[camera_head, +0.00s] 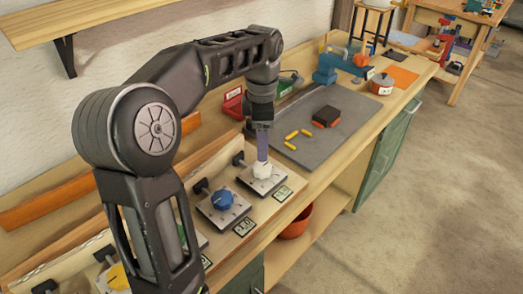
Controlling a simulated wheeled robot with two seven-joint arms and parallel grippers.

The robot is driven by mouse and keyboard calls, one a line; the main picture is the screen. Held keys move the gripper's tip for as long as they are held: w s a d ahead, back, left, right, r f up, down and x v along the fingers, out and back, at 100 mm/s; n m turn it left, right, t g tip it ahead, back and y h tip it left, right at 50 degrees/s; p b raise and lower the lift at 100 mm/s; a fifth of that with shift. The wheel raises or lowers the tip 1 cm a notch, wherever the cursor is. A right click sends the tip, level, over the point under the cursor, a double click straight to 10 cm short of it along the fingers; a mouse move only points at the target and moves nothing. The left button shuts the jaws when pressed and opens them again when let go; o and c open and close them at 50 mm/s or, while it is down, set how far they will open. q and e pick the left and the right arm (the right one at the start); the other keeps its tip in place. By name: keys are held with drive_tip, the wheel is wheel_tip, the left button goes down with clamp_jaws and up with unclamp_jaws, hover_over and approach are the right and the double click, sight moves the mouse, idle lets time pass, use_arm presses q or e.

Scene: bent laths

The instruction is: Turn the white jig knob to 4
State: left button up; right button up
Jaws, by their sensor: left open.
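The white jig knob (262,170) sits on a light metal plate (272,182) on the bench, with a small dark label (282,193) in front of it. My left gripper (262,152) points straight down right above the white knob, its purplish fingers at or just over the knob's top. The fingers are open; whether they touch the knob cannot be told. The number the knob points to is too small to read. My right gripper is not in view.
A blue knob (222,199) on its own plate stands just left of the white one, and a yellow knob (118,277) is further left. A grey mat (330,100) with yellow pieces (291,135) and a dark-and-orange block (326,117) lies to the right. A shelf (80,20) overhangs the back.

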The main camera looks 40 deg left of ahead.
sight(262, 167)
use_arm(q)
drive_tip(key=shift+s+d+r, duration=0.15)
drive_tip(key=shift+s+d, duration=0.1)
drive_tip(key=shift+w+a+f, duration=0.1)
drive_tip(key=shift+f, duration=0.4)
wheel_tip(262, 167, down, 7)
drive_tip(key=shift+r, duration=0.1)
drive_tip(key=c, duration=1.4)
